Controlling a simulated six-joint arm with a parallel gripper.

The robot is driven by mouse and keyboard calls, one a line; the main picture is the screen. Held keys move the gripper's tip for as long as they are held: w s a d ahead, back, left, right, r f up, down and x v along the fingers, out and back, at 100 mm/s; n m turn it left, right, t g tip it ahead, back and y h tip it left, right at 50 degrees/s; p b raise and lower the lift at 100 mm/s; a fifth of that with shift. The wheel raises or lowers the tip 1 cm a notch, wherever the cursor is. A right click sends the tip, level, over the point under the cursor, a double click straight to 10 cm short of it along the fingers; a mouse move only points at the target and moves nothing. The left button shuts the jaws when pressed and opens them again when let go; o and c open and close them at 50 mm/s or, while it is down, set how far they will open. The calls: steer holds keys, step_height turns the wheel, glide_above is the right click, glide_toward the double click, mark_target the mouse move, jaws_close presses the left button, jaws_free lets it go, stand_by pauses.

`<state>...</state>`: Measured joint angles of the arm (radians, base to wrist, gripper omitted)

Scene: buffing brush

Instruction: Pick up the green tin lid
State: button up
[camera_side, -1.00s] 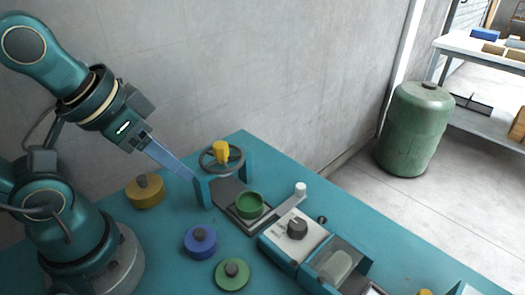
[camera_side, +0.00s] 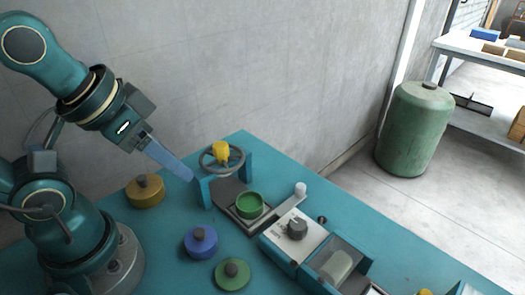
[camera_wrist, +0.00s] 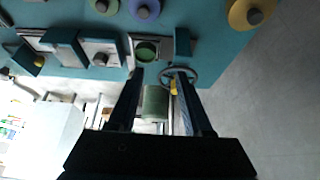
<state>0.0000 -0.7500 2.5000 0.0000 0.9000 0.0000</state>
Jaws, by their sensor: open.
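The green tin lid (camera_side: 232,275) is a flat green disc with a dark grey knob. It lies on the teal table near the front edge in the side view, and shows partly cut off at the top edge of the wrist view (camera_wrist: 103,6). My gripper (camera_side: 191,179) is open and empty, above the table's back left, well behind and to the left of the green lid. In the wrist view its two dark fingers (camera_wrist: 160,72) point up the picture, apart, with no lid between them.
A blue lid (camera_side: 200,243) lies close to the green lid, and a yellow lid (camera_side: 145,190) lies farther left. An open green tin (camera_side: 250,206) sits in a fixture beside a handwheel (camera_side: 221,158). A machine with a knob (camera_side: 297,229) stands to the right.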

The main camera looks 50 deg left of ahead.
steer(key=o, duration=0.6)
